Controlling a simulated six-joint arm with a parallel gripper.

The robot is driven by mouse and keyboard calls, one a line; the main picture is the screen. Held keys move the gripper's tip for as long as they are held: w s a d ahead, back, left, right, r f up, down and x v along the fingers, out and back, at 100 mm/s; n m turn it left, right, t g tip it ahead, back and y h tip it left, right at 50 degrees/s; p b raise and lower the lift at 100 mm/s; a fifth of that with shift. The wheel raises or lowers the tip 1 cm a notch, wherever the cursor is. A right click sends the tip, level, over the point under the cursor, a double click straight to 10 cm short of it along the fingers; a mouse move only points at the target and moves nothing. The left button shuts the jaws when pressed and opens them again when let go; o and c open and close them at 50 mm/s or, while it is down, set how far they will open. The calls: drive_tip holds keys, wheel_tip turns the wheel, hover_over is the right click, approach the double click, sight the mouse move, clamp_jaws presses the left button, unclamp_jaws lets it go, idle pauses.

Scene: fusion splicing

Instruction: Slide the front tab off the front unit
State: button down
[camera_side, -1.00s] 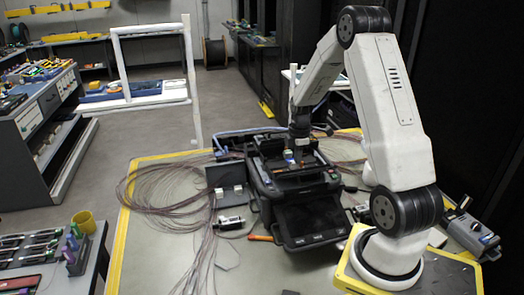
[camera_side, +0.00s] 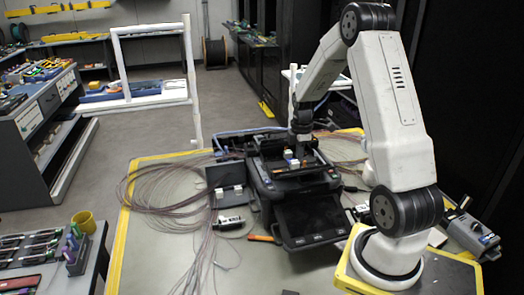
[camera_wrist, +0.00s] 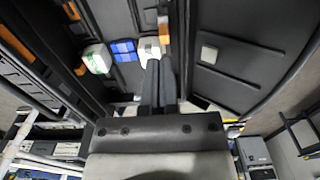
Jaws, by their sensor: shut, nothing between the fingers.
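My gripper (camera_wrist: 160,75) is shut and empty, its two dark fingers together over the splicer (camera_side: 322,182). In the wrist view a row of small blocks lies left of and beyond the fingertips: a white block with green marking (camera_wrist: 97,58), a blue block (camera_wrist: 124,50) and a second white block (camera_wrist: 148,50) close to the fingertips. An orange tab (camera_wrist: 164,30) stands just beyond them; another orange tab (camera_wrist: 80,69) is at the left. I cannot tell which is the front tab, or whether the fingers touch anything. In the side view the blocks (camera_side: 289,155) are small below my gripper (camera_side: 303,147).
The splicer's tilted screen (camera_side: 310,219) faces the table's near side. Loose fibre bundles (camera_side: 165,190) spread left of the splicer. A dark box (camera_side: 226,183) and an orange-handled tool (camera_side: 262,238) lie close by. Bare table (camera_side: 165,245) shows at the front left.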

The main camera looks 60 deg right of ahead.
sight(298, 163)
drive_tip(key=shift+w+a+r, duration=0.1)
drive_tip(key=shift+w+r, duration=0.05)
drive_tip(key=shift+r, duration=2.15)
